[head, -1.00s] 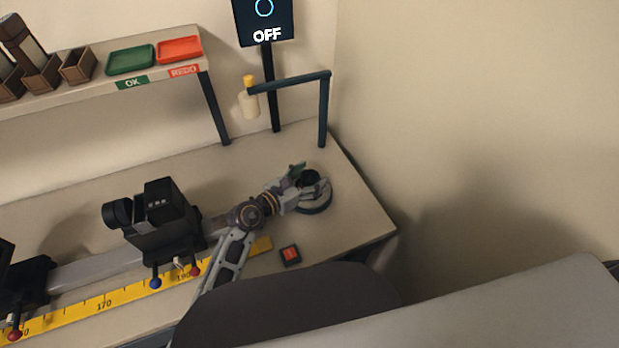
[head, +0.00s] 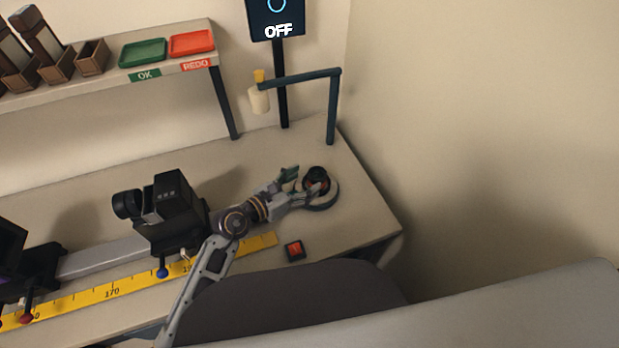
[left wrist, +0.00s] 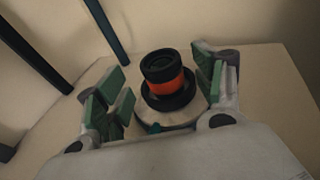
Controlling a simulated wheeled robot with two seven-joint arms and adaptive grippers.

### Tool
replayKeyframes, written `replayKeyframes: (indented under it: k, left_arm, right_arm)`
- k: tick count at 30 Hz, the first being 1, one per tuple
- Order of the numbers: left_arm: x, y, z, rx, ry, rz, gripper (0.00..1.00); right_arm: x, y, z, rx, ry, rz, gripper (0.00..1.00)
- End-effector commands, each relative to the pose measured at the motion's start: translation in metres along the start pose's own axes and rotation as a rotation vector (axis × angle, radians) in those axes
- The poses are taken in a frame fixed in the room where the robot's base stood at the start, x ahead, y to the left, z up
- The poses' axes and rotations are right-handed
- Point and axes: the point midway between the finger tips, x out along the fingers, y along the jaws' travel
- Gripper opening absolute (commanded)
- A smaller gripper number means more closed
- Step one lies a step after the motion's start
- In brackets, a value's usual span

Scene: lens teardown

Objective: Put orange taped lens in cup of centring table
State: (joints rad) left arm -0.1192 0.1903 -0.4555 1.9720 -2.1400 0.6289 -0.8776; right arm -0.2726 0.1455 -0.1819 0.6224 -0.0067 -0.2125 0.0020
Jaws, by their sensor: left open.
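The orange taped lens (left wrist: 164,79), a black barrel with an orange band, stands upright in the cup of the centring table (left wrist: 187,115). In the head view the lens (head: 316,178) shows dark with a bit of orange on top of the round centring table (head: 325,203) at the table's right end. My left gripper (head: 306,181) is open beside the lens. In the left wrist view its green-padded fingers (left wrist: 162,88) stand wide apart on either side of the lens, with gaps showing. My right gripper is not in view.
A small black box with a red top (head: 294,250) lies in front of the centring table. A post with an arm (head: 331,110) stands behind it, beside an OFF display (head: 277,18). A black rail carriage (head: 170,215) and yellow ruler (head: 140,283) lie left. The table's right edge is close.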

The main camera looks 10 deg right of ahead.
Motion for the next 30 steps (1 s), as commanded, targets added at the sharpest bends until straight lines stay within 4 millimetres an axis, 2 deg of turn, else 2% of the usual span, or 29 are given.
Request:
replayKeyframes:
  k: [8, 15, 22, 30]
  left_arm:
    - [-0.03, 0.0, -0.001, 0.001, 0.002, 0.0, 0.68]
    - [-0.052, 0.0, -0.001, 0.001, 0.002, 0.001, 0.68]
    - [-0.061, 0.0, 0.0, 0.0, 0.0, 0.0, 0.68]
    - [-0.062, 0.0, 0.0, 0.0, 0.0, 0.0, 0.68]
  right_arm:
    - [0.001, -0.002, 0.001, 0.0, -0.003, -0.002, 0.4]
    - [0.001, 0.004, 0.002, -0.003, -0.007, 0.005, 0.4]
    - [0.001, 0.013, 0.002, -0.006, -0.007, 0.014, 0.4]
    - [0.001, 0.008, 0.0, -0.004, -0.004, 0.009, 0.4]
